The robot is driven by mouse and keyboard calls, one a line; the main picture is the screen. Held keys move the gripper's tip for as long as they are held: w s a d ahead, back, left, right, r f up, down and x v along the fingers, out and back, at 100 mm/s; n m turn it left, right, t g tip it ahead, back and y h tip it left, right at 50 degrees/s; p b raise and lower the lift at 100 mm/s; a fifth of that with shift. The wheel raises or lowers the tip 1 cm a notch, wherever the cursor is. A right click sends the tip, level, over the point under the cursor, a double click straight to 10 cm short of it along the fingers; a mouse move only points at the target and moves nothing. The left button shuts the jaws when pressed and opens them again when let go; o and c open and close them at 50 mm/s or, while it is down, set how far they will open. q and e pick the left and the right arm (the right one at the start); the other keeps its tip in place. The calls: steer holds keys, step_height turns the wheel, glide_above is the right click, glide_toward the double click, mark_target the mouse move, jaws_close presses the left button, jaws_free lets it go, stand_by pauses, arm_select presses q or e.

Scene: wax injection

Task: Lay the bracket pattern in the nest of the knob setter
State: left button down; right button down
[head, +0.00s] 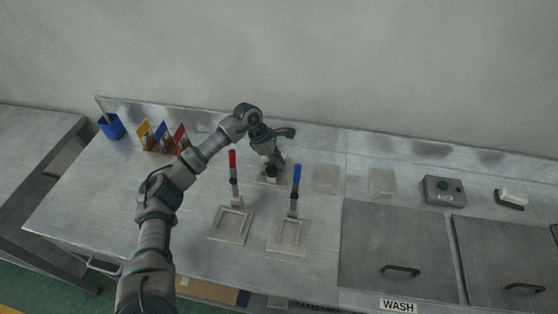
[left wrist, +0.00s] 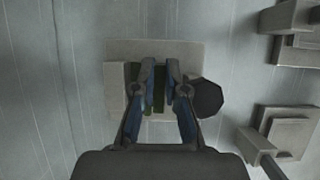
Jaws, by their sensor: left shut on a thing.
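The knob setter is a pale plate (head: 262,180) with a black knob (head: 271,172) at the back of the bench. In the left wrist view its plate (left wrist: 190,50) lies under my fingers, with the black octagonal knob (left wrist: 207,99) just right of them. My left gripper (head: 275,157) points down over the setter. In the left wrist view the gripper (left wrist: 159,78) is shut on a narrow green piece (left wrist: 158,98), apparently the bracket pattern, mostly hidden by the fingers. I cannot tell whether the piece touches the nest. My right gripper is not in view.
Two fixtures with an upright red lever (head: 233,160) and blue lever (head: 297,175) stand in front of the setter. Flat plates (head: 325,178) and a grey control box (head: 443,190) lie right. Coloured cards (head: 163,138) and a blue cup (head: 112,127) stand left.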

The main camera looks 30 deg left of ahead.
arm_select(q)
steer(key=shift+f, duration=0.55)
steer(key=c, duration=1.2)
jaws_free()
steer(key=shift+o, duration=0.3)
steer(key=shift+w+f, duration=0.1)
steer(key=shift+f, duration=0.1)
steer(key=v, duration=1.2)
steer(key=shift+r, duration=0.2)
